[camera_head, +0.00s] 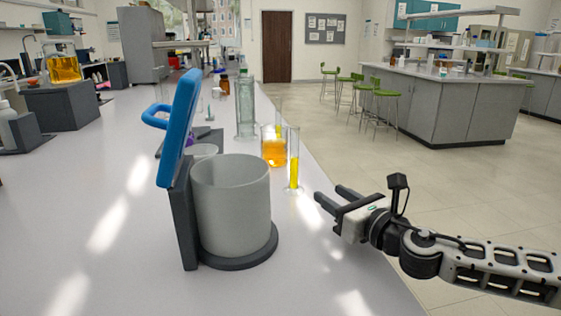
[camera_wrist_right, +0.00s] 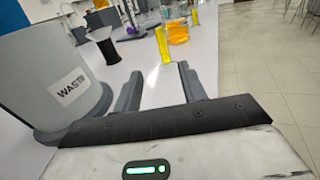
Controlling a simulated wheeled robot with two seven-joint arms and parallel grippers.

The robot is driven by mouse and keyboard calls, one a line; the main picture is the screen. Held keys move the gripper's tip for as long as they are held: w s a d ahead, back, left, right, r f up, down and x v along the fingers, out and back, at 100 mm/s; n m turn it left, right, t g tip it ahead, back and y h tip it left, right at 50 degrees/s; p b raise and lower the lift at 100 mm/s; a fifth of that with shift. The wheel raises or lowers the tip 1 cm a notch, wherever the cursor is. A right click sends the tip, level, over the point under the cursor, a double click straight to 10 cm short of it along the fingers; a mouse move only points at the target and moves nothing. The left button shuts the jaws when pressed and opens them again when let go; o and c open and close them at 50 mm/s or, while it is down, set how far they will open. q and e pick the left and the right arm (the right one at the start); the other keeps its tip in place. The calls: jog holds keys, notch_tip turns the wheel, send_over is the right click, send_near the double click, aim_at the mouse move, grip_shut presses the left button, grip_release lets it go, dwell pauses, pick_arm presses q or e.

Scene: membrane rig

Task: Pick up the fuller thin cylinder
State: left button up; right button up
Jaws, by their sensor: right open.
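A thin glass cylinder (camera_head: 294,172) with yellow liquid to about half its height stands upright near the table's right edge. In the right wrist view this near cylinder (camera_wrist_right: 163,48) stands beyond the fingertips, roughly between them. A second thin cylinder (camera_head: 279,112) with yellow liquid stands farther back, partly hidden by a beaker; it seems to show in the wrist view too (camera_wrist_right: 195,16). Its full level is hard to judge. My right gripper (camera_head: 328,191) is open and empty, in front and to the right of the near cylinder, touching nothing. My left gripper is not in view.
A beaker of orange liquid (camera_head: 273,152) stands just left of and behind the near cylinder. A tall clear cylinder (camera_head: 245,108) is behind it. A grey bin (camera_head: 232,205) with a raised blue lid (camera_head: 179,128) and a WASTE label stands left of my gripper.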

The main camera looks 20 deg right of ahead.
aim_at(297, 167)
jog(key=shift+w+a+r+p, duration=0.15)
jog(key=shift+w+r+p, duration=0.2)
jog(key=shift+w, duration=0.25)
jog(key=w, duration=0.3)
jog(key=w+p, duration=0.1)
jog(key=w, duration=0.1)
jog(key=w+a+p, duration=0.1)
jog(key=w, duration=0.2)
jog(key=shift+w+a+f, duration=0.1)
jog(key=shift+w+f, duration=0.1)
jog(key=shift+w, duration=0.1)
jog(key=shift+w+r, duration=0.2)
jog(key=shift+w, duration=2.55)
jog(key=shift+c, duration=0.3)
grip_shut()
